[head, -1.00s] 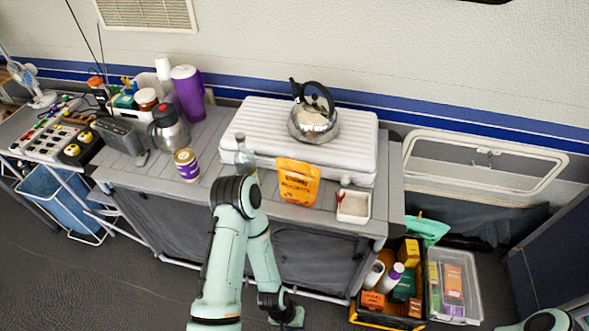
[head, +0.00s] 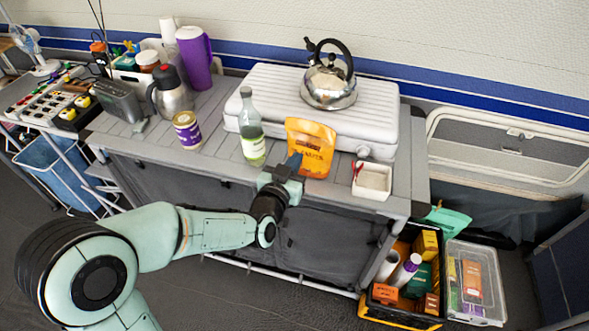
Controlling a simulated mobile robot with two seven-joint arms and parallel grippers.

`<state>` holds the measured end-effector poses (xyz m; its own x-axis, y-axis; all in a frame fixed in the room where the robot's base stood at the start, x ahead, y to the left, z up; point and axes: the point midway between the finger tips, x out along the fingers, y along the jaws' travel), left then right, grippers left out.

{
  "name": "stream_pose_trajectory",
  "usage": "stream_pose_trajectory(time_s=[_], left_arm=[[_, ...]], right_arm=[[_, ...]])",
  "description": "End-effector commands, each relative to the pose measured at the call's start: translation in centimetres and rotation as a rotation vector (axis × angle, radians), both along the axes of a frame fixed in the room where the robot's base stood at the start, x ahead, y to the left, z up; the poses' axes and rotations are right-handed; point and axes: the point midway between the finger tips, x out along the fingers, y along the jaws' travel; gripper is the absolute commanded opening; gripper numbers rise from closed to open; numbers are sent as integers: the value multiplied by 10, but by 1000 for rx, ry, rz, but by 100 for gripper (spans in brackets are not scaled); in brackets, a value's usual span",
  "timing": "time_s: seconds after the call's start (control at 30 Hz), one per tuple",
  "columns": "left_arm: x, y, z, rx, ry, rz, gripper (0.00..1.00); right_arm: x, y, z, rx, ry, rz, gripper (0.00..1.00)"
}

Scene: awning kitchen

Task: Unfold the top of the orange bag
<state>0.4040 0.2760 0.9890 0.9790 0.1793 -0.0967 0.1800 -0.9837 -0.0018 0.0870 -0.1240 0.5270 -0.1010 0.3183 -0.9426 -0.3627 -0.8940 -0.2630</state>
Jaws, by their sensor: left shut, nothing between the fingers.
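The orange bag (head: 312,145) stands upright on the grey slatted counter (head: 207,166), in front of the white ribbed box. Dark lettering shows on its front. I cannot tell from this view how its top is folded. My left gripper (head: 293,162) is shut and empty, at the lower left front of the bag. Its fingertips are close to the bag's lower left edge; I cannot tell whether they touch it. My right gripper is not in view.
A glass bottle (head: 251,128) stands just left of the bag. A white tray (head: 372,180) with a red item is to the right. The white box (head: 273,92) behind carries a kettle (head: 328,80). A can (head: 187,129) stands further left.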

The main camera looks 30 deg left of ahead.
Motion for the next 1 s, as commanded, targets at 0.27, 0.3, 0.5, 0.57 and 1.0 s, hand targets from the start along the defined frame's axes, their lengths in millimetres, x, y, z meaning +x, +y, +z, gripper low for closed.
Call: stream_pose_trajectory(time_s=[0.27, 0.3, 0.5, 0.57, 1.0], left_arm=[[28, 5, -1, -4, 1, 0, 0], [34, 6, -1, -5, 1, 0, 0], [59, 10, -6, -3, -3, 0, 0], [64, 12, -8, -3, 0, 0, 0], [77, 14, -8, -2, 2, 0, 0]], right_arm=[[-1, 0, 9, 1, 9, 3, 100], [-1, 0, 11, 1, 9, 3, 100], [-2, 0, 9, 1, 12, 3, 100], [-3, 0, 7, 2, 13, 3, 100], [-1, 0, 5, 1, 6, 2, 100]])
